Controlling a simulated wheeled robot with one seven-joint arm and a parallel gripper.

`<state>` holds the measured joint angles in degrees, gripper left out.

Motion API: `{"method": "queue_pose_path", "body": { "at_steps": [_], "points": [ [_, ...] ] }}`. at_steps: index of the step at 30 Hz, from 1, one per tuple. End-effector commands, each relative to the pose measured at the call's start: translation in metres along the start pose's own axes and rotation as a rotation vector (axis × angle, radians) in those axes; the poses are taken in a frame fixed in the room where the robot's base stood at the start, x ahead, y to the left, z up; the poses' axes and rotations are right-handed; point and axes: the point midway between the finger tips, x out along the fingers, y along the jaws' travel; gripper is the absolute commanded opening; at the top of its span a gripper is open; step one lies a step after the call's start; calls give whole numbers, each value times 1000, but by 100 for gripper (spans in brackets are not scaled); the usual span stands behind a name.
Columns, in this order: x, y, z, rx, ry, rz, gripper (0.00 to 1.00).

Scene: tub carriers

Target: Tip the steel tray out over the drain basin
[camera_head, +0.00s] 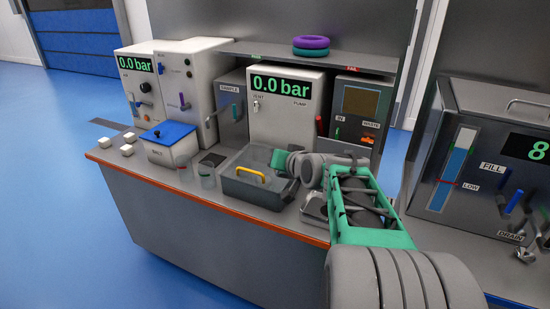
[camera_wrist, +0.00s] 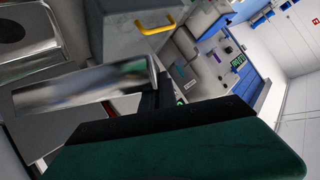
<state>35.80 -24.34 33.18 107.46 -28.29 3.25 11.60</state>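My gripper (camera_head: 283,160) is over the bench, just above the right end of a grey tub (camera_head: 236,190) with a yellow handle (camera_head: 249,174). In the wrist view a dark finger (camera_wrist: 166,92) stands beside a shiny steel strip (camera_wrist: 80,92), which looks like the side of a steel tray. I cannot tell whether the fingers grip it. A steel piece (camera_head: 313,208) lies on the bench right of the tub, partly hidden by my arm. In the wrist view a steel piece with a dark round hollow (camera_wrist: 38,47) shows at top left; I cannot tell whether it is the drain basin.
A white box with a blue lid (camera_head: 170,150), clear beakers (camera_head: 207,177) and small white blocks (camera_head: 128,144) stand left on the bench. Instruments such as the 0.0 bar pump unit (camera_head: 285,115) line the back. A tank unit (camera_head: 480,150) with fill and drain levers stands right.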

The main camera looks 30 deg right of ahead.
Motion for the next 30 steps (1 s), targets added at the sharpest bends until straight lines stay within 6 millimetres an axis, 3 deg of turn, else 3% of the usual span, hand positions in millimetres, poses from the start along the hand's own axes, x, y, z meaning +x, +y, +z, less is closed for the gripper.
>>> {"method": "queue_pose_path", "body": {
  "at_steps": [30],
  "points": [
    [-19, 30, -35, 337, 3, -181, 0]
  ]
}}
